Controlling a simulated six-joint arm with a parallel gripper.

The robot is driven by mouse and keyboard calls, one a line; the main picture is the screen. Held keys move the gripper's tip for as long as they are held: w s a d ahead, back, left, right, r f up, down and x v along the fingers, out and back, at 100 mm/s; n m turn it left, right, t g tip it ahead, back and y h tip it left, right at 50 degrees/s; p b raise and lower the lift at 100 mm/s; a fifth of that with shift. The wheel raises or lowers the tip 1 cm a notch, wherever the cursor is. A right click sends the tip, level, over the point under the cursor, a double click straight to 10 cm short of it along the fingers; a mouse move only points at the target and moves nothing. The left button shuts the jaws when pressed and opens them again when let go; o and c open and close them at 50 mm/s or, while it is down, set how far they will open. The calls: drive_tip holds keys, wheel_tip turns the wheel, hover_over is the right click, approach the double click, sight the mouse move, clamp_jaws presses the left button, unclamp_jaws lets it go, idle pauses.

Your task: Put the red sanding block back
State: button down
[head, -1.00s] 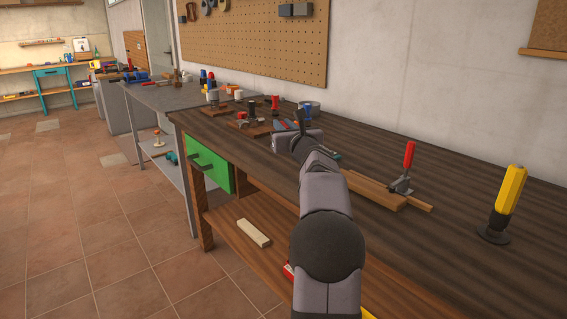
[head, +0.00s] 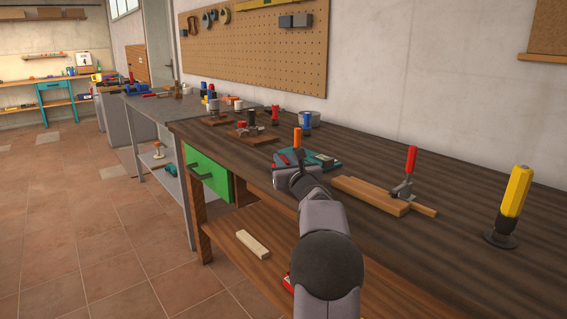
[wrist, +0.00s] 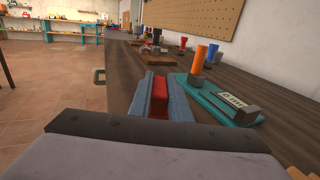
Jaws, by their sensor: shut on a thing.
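My gripper (wrist: 157,82) is shut on the red sanding block (wrist: 159,95), which sits between its two blue-grey fingers in the wrist view. In the head view my gripper (head: 284,160) is over the front part of the dark workbench (head: 400,165), beside a teal tray (head: 322,161). Only a small bit of red shows between the fingers there. In the wrist view the teal tray (wrist: 213,101) is just right of the fingers. It bears an orange-handled tool (wrist: 200,60) and a grey piece with a label (wrist: 234,102). The block's underside is hidden.
A wooden board with a red-handled clamp (head: 410,165) lies right of the arm, and a yellow-handled tool (head: 514,195) stands farther right. Wooden holders with tools (head: 250,132) stand beyond the tray. A green drawer (head: 207,173) is below the bench top.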

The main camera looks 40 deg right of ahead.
drive_tip(key=shift+f, duration=0.1)
drive_tip(key=c, duration=1.6)
unclamp_jaws()
drive_tip(key=shift+c, duration=0.2)
drive_tip(key=shift+s+a, duration=0.2)
drive_tip(key=shift+s, duration=0.35)
drive_tip(key=b+v, duration=0.2)
drive_tip(key=v, duration=0.8)
drive_tip(key=shift+s+a, duration=0.2)
drive_tip(key=shift+s, duration=0.15)
